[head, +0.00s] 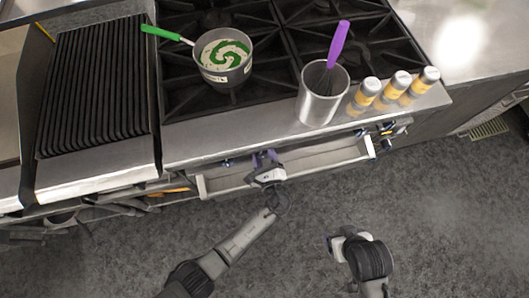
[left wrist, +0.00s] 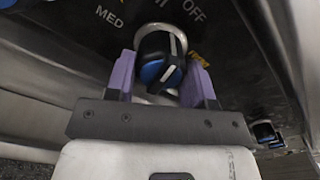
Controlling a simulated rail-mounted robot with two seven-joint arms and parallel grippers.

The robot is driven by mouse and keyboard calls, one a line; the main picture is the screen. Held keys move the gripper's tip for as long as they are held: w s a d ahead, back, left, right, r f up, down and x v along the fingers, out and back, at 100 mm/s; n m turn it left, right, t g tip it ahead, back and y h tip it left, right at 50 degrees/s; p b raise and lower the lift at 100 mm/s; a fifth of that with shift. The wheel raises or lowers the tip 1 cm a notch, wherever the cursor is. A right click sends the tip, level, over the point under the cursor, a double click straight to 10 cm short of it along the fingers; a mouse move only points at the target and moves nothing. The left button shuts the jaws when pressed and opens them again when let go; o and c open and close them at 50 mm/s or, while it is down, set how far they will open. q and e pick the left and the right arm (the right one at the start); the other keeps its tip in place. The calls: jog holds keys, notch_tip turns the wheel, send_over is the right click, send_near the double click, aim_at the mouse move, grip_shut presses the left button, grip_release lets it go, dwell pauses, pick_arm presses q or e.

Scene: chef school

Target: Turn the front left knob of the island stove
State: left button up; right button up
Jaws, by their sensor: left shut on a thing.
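The island stove (head: 275,115) has black grates and a steel front edge with knobs below it. My left gripper (head: 265,158) is at the stove's front. In the left wrist view its purple fingers (left wrist: 160,82) are on either side of a black and blue stove knob (left wrist: 158,62) and shut on it. The knob has a white pointer line, and MED and OFF markings show on the panel behind it. In the head view the gripper hides this knob. My right gripper (head: 333,243) is away from the stove, above the floor; its fingers are not clear.
A pot (head: 222,62) with a green handle and a steel container (head: 321,95) with a purple-handled whisk stand on the stove. Several bottles (head: 395,85) stand at right. A ridged griddle (head: 95,85) is at left. Another knob (left wrist: 265,132) is beside the gripper. The floor (head: 450,220) is clear.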

pick_arm(q)
jog(key=shift+m+p, duration=0.75)
jog(key=shift+m, duration=0.65)
jog(key=shift+f, duration=0.1)
jog(key=shift+a, duration=0.1)
jog(key=o, duration=0.9)
jog(key=shift+s, duration=0.1)
jog(key=shift+p+v, duration=0.4)
jog(key=shift+v, duration=6.45)
